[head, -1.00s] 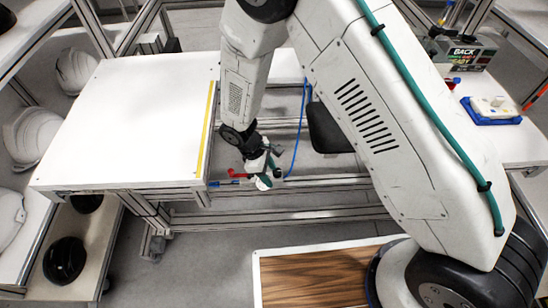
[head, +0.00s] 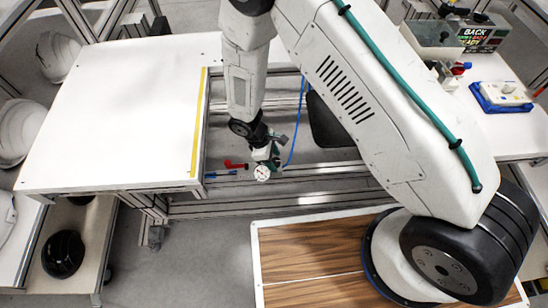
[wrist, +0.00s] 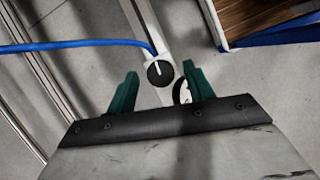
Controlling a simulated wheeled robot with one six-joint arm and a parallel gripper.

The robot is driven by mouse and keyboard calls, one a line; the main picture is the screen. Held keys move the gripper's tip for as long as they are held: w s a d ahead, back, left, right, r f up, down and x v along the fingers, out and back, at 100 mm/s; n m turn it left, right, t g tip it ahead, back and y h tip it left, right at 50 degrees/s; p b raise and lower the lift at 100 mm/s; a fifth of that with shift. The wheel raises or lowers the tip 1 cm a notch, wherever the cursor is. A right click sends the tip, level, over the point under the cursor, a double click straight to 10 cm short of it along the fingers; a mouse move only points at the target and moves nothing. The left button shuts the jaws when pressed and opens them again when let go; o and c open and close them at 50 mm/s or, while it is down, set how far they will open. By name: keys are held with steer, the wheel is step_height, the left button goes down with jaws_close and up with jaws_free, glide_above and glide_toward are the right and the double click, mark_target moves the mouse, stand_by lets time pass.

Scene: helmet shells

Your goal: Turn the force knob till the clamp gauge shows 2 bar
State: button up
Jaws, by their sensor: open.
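The force knob (wrist: 159,73) is black and round with a white pointer line. In the wrist view it lies between the two green fingers of my gripper (wrist: 161,82), which is open, with a gap on each side. I cannot tell how far beyond the fingertips it is. The clamp gauge (head: 262,173) is a small white dial just below my gripper (head: 268,154) in the head view; its reading is too small to make out. In the wrist view the gauge (wrist: 181,92) is partly hidden by the right finger. The knob is not distinguishable in the head view.
A blue hose (wrist: 80,46) runs up to the knob in the wrist view. A red lever (head: 235,165) and a blue piece (head: 221,174) sit left of the gauge. The white table (head: 120,110) is left. A wood-topped surface (head: 305,250) is in front.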

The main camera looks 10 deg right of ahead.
steer(key=shift+f, duration=0.1)
steer(key=shift+d, duration=0.1)
steer(key=c, duration=1)
steer(key=shift+o, duration=0.2)
steer(key=shift+s+n, duration=0.1)
steer(key=shift+n, duration=0.2)
steer(key=n+t, duration=0.1)
steer(key=n, duration=0.2)
steer(key=n+t, duration=0.1)
steer(key=n, duration=0.1)
steer(key=shift+s+n+t, duration=0.1)
steer(key=shift+n+t, duration=0.2)
steer(key=shift+n, duration=0.1)
